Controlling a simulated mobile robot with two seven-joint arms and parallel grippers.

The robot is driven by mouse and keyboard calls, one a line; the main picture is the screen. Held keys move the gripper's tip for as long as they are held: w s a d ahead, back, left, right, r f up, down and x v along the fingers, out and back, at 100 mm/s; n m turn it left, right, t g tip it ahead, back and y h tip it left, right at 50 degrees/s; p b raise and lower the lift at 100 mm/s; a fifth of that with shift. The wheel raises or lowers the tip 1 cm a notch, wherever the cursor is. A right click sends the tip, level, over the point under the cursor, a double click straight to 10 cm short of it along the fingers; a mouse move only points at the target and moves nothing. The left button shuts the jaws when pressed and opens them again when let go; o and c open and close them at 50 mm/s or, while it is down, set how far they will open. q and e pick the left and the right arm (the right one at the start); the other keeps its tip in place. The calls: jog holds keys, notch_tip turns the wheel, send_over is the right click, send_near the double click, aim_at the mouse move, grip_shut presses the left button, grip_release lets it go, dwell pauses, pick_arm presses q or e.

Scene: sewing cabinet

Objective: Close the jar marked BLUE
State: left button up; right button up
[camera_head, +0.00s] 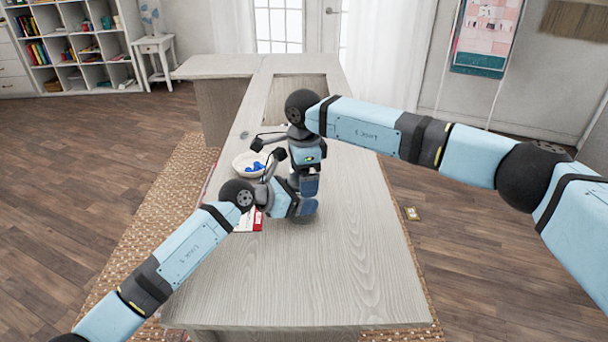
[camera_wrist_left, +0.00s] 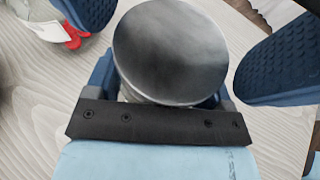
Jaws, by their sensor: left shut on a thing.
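A round grey metal lid (camera_wrist_left: 171,50) faces the camera in the left wrist view. It covers what is under it, so the jar's body and its marking are hidden. My left gripper (camera_head: 305,206) is low over the table and shut around the jar beneath the lid, its fingers mostly covered by the lid. My right gripper (camera_head: 309,186) points down from above at the same spot. In the left wrist view its blue ridged pads stand apart, one at upper left and one on the right (camera_wrist_left: 285,62), with the lid between them and gaps on both sides.
A pale bowl (camera_head: 240,163) with blue pieces stands left of the grippers. A red and white card (camera_head: 257,222) lies by my left wrist. The near part of the wooden tabletop (camera_head: 300,285) is clear. My two arms are close together over the middle.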

jog(key=shift+r, duration=0.1)
jog(key=shift+r, duration=2.15)
jog(key=shift+c, duration=0.2)
jog(key=r, duration=0.1)
jog(key=r+n, duration=0.2)
jog(key=shift+a+r, duration=0.2)
jog(key=shift+a, duration=0.05)
jog(key=shift+f, duration=0.1)
jog(key=shift+f, duration=3.95)
